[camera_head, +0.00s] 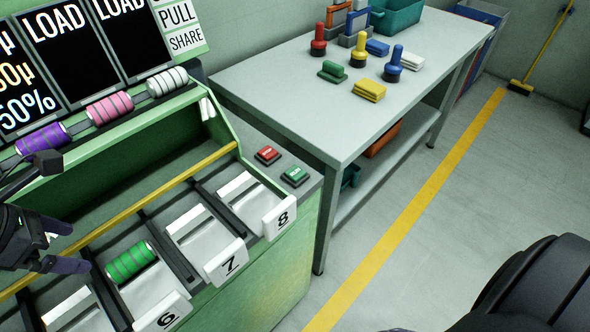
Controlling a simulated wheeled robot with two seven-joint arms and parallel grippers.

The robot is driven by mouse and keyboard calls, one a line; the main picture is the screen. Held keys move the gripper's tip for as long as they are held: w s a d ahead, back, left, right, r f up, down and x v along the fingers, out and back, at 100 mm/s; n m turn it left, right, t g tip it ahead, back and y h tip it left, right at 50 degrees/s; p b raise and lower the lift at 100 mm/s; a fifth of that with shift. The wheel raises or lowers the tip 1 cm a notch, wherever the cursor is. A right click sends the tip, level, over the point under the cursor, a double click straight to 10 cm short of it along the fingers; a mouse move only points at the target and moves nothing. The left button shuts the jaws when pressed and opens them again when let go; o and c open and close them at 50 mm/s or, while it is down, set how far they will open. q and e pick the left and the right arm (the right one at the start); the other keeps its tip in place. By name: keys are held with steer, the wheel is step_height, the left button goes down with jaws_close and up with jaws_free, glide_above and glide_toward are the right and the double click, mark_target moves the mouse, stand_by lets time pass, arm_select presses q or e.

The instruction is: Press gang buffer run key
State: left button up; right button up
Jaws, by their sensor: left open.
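The green machine (262,290) fills the left side. On the grey ledge at its right end sit a red push key (267,155) and a green push key (295,176) side by side; their small labels are too small to read surely. My left gripper (78,247) is at the left edge, open and empty, its dark fingers over the numbered bays. It is well left of both keys and touches neither. My right gripper is out of view.
A yellow bar (135,215) crosses above bays 6, 7 and 8; a green roll (131,262) lies near bay 6. Purple, pink and white rolls line the upper rail. A grey table (310,105) holding stamps and pads stands right of the machine. The space above the keys is clear.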

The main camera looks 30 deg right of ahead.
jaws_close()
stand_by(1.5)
